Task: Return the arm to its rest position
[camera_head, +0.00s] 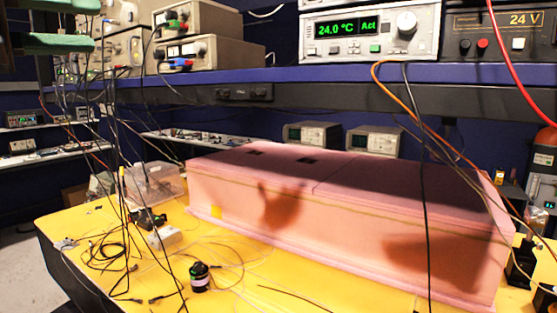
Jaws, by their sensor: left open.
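My left gripper (62,24) shows at the top left corner, with two green-padded fingers spread apart, one above the other. It is open, and I see nothing held between the fingers. It is high above the yellow table (110,215), well left of the pink foam enclosure (330,200). The enclosure is a long closed box with dark openings in its top. Dark shadows fall on its front face. Most of my left arm is out of the picture. My right gripper is not in view.
Instruments stand on a shelf (330,75) at the back, including a green temperature display (347,28) and a 24 V supply (510,30). Cables hang from it in front of the left table and the enclosure. A small black cylinder (199,277) and loose wires lie on the table.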

